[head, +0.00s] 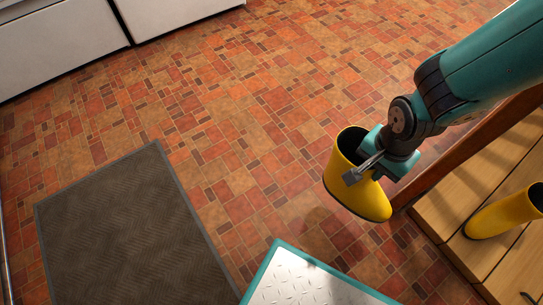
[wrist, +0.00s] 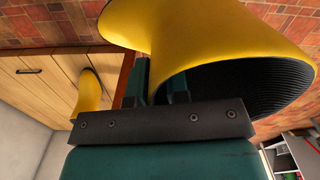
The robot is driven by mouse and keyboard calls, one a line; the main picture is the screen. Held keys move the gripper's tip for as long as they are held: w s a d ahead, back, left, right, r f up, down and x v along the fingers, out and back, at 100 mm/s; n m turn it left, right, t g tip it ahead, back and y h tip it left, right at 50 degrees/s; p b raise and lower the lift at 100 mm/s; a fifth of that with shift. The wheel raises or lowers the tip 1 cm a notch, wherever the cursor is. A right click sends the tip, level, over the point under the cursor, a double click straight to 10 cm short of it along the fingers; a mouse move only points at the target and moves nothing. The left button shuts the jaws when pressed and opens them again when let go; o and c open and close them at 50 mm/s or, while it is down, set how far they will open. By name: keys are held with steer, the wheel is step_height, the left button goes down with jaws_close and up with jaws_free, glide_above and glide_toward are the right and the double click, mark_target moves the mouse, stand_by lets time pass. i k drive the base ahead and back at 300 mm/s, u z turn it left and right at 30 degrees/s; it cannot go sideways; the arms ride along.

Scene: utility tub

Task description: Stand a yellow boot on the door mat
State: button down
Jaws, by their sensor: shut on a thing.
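My gripper (head: 366,167) is shut on a yellow boot (head: 345,185), gripping it at the wall of its shaft. A grey-brown door mat (head: 130,235) with a lighter border lies flat on the floor at the left of the head view, apart from the boot. Nothing stands on the visible part of the mat.
A second yellow boot (head: 505,212) is on the wooden slatted bench (head: 450,210) at the right; the wrist view also shows it (wrist: 88,95). White cabinets (head: 60,45) stand at the upper left. Open tiled floor (head: 250,140) lies between boot and mat. My base shows at the bottom.

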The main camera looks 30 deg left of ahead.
mark_target(163, 280)
steer(key=u, duration=0.05)
steer(key=i, duration=0.5)
steer(key=u, duration=2.7)
